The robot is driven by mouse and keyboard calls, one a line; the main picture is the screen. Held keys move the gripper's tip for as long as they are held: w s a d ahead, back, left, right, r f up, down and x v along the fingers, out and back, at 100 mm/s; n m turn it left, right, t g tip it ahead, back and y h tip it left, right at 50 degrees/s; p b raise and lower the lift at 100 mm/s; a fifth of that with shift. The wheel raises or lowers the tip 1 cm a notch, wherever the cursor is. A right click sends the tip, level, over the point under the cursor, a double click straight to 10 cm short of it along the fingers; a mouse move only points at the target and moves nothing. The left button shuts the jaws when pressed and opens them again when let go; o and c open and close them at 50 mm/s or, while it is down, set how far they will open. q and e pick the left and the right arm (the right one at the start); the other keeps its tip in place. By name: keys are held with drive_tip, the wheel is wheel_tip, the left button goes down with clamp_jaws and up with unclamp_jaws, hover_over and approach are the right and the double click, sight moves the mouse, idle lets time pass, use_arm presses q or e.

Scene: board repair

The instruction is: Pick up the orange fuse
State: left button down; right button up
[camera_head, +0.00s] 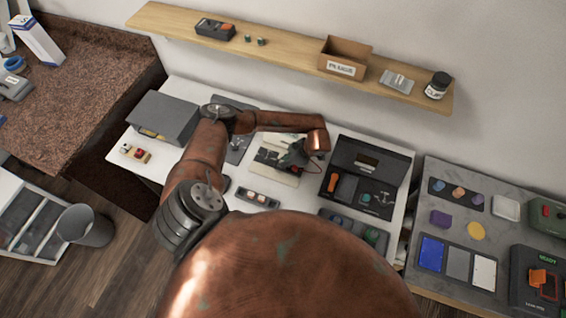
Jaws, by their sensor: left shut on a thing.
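My left arm reaches over the white table, and its dark gripper (291,157) is low over a pale board (270,174). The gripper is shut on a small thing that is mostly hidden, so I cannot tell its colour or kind. A small tray (243,195) in front of the board holds a few small pale and reddish pieces. I cannot make out clearly which piece is the orange fuse. My right gripper is not in view.
An open dark case (369,158) with an orange-handled tool (334,182) stands right of the gripper. A grey box (165,115) is at the table's left. A dark tray (355,228) with round parts lies in front. A grey bench (508,217) stands at right.

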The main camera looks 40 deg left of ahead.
use_arm(q)
drive_tip(key=shift+r, duration=0.15)
drive_tip(key=shift+r, duration=0.25)
wheel_tip(320, 180, up, 2)
drive_tip(key=shift+r, duration=0.15)
drive_tip(key=s+d+r+b, duration=0.1)
drive_tip(key=s+d+r, duration=0.8)
drive_tip(key=d+r, duration=0.1)
drive_tip(key=shift+s+d+b, duration=0.15)
drive_tip(key=shift+s+b, duration=0.1)
drive_tip(key=shift+b, duration=0.1)
